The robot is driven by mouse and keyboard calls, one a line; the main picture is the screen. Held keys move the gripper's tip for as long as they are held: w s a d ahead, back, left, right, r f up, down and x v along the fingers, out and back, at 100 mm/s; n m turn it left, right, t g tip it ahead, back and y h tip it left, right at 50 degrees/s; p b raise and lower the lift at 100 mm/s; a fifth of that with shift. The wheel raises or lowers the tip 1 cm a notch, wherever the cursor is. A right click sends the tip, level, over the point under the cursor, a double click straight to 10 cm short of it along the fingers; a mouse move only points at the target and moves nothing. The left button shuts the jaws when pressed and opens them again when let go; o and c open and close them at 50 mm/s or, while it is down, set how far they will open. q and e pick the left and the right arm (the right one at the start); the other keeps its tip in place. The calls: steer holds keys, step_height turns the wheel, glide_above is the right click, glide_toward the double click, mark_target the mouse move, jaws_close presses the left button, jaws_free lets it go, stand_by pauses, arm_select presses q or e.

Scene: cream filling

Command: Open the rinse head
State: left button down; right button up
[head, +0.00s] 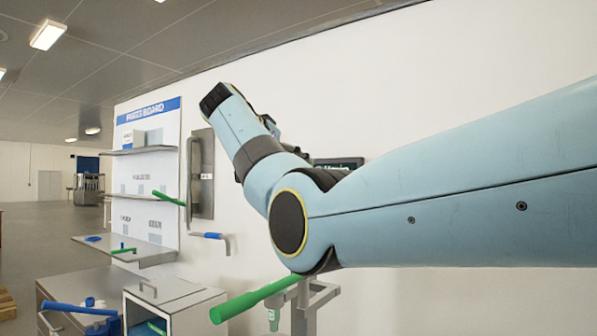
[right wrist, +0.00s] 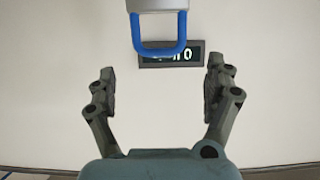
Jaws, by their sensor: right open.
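My right gripper (right wrist: 159,82) is open and empty, its two fingers spread wide in the right wrist view. A grey block (right wrist: 158,5) with a blue loop handle (right wrist: 160,50) shows at the top of that view, beyond the fingers and not between them. I cannot tell for sure whether this is the rinse head. In the head view my right arm reaches in from the right and hides that part of the wall; only a dark bit of the gripper (head: 268,122) shows behind the wrist. My left gripper is not in view.
A dark display (right wrist: 190,57) sits on the white wall behind the blue handle. A long green handle (head: 245,300) juts out below my arm. At left are a parts board (head: 146,112) with shelves, a blue-handled lever (head: 208,236), and a cabinet (head: 165,292).

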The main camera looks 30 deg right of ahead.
steer(key=v, duration=0.5)
steer(key=shift+s+a+r, duration=0.1)
steer(key=shift+s+a, duration=0.05)
steer(key=shift+a, duration=0.1)
